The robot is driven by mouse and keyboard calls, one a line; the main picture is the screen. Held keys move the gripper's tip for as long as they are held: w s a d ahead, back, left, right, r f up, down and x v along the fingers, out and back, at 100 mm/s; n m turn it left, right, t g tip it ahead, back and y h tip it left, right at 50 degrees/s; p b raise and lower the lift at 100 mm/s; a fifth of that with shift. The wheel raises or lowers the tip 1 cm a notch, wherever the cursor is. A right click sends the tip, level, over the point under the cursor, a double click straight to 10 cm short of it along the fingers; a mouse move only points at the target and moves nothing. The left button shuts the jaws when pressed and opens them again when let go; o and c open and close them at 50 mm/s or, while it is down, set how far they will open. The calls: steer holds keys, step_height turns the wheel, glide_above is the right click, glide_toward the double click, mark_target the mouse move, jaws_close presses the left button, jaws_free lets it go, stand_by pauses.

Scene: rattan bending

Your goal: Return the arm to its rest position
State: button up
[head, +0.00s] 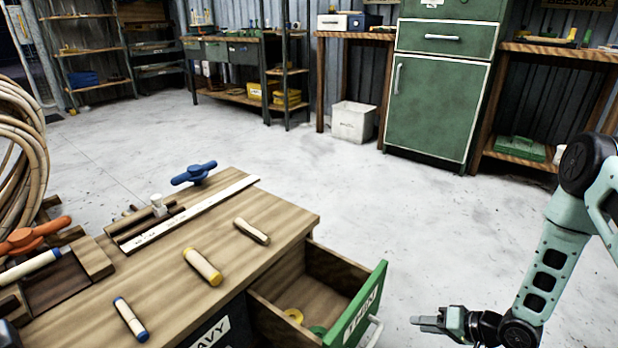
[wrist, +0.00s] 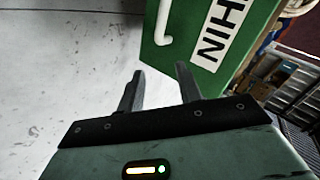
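My gripper (head: 418,322) is low at the right of the head view, over the floor and to the right of the open drawer. My arm bends down to it from the right edge. In the wrist view the two dark fingers of my gripper (wrist: 161,72) stand apart with nothing between them. The green drawer front (head: 358,308) with its pale handle is near the fingers, and it also shows beyond them in the wrist view (wrist: 185,42). No contact between fingers and drawer front is visible.
Several short rods, a blue clamp knob (head: 194,173) and a ruler lie on the bench. The floor (head: 440,230) between bench and green cabinet (head: 437,100) is clear.

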steer(key=w+a+r+n+g+h, duration=0.1)
steer(key=w+a+r+n+h, duration=0.15)
steer(key=r, duration=0.35)
steer(key=w+a+r+n+g+h, duration=0.1)
steer(key=a+r+h, duration=0.15)
steer(key=r, duration=0.35)
steer(key=s+a+r+n+h, duration=0.1)
steer(key=s+a+r+n, duration=0.3)
steer(key=r, duration=0.5)
steer(key=s+a+r+n+g+h, duration=0.1)
steer(key=s+a+r, duration=0.1)
steer(key=s+r, duration=0.45)
steer(key=s+a+r+n+g+p, duration=0.1)
steer(key=s+a+r+g, duration=0.15)
steer(key=s, duration=0.65)
steer(key=s+a+r+n+g+h, duration=0.1)
steer(key=s+a+r, duration=0.1)
steer(key=s+r, duration=0.45)
step_height(320, 180, up, 36)
steer(key=p, duration=3.8)
steer(key=shift+s+d, duration=0.2)
steer(key=shift+s, duration=0.15)
